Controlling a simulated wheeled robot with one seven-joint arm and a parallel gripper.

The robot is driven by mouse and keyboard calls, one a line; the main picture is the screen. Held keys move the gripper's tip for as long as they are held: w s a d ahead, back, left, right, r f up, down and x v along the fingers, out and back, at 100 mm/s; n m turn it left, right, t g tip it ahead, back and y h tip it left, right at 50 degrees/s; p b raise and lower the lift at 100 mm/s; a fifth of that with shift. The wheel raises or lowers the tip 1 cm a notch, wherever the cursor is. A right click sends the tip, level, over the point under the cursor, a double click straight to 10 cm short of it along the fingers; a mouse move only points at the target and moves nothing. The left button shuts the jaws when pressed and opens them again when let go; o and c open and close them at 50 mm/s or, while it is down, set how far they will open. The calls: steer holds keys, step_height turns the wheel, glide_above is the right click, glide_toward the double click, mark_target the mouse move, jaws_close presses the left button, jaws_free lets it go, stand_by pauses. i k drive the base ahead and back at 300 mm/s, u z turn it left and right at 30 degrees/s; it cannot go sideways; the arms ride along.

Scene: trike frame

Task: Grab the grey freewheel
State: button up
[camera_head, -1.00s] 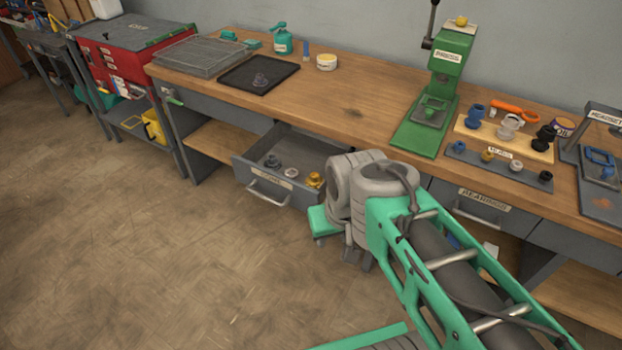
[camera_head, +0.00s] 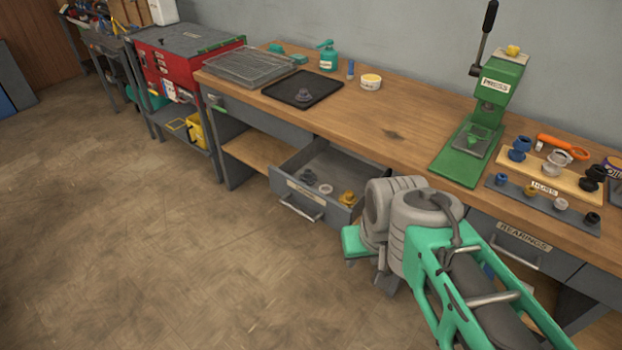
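An open drawer (camera_head: 345,216) under the workbench holds small round parts: a dark grey-blue one (camera_head: 308,176), a pale grey ring (camera_head: 326,188) and a gold one (camera_head: 348,198). Another grey toothed-looking part (camera_head: 303,95) lies on the black tray on the bench top. Which grey part is the freewheel I cannot tell at this size. My green and grey arm is folded at the lower right, in front of the bench. My gripper (camera_head: 386,283) seems to be at its lower end, beside the drawer's right side; its fingers are mostly hidden and no held part shows.
The green press (camera_head: 480,125) stands on the bench, with the hubs board (camera_head: 565,184) to its right. The closed bearings drawer (camera_head: 520,246) is behind my arm. A wire-topped tray (camera_head: 252,68) and red cabinet (camera_head: 185,62) are at the left. The floor in front is clear.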

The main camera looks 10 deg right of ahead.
mark_target(308, 177)
steer(key=z, duration=1.55)
steer(key=i, duration=0.65)
steer(key=u, duration=3)
steer(key=i, duration=0.5)
